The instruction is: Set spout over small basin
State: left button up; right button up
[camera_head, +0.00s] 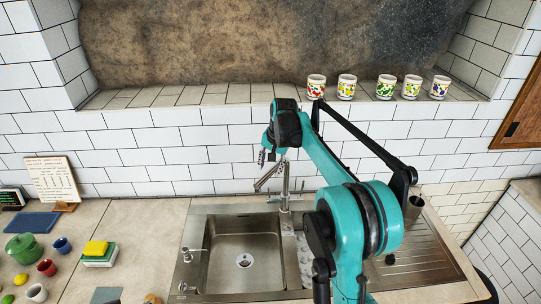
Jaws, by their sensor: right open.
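The metal faucet (285,190) stands upright behind the sink. Its spout (267,178) angles down to the left, on the side of the large basin (243,240). The small basin (304,262) lies just right of the large one, mostly hidden behind my right arm. My right gripper (267,158) is open, pointing down just above the spout and the top of the faucet; I cannot tell if it touches them. My left gripper is not in view.
A soap dispenser (192,251) stands at the sink's left edge. A green teapot (24,248), cups and sponges (96,250) sit on the left counter. Several patterned cups (347,87) line the ledge. A metal cup (414,208) stands behind the drainboard (428,255).

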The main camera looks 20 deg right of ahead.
jog(key=m+p, duration=0.2)
jog(key=p, duration=0.2)
send_near(270, 171)
pick_arm(q)
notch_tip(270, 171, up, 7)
jog(key=p, duration=0.1)
pick_arm(e)
jog(key=shift+g, duration=0.5)
jog(key=f, duration=0.3)
jog(key=w+f, duration=0.1)
jog(key=f, duration=0.2)
jog(key=w+f, duration=0.1)
jog(key=f, duration=0.2)
jog(key=shift+w+a, duration=0.15)
jog(key=shift+a, duration=0.15)
grip_shut()
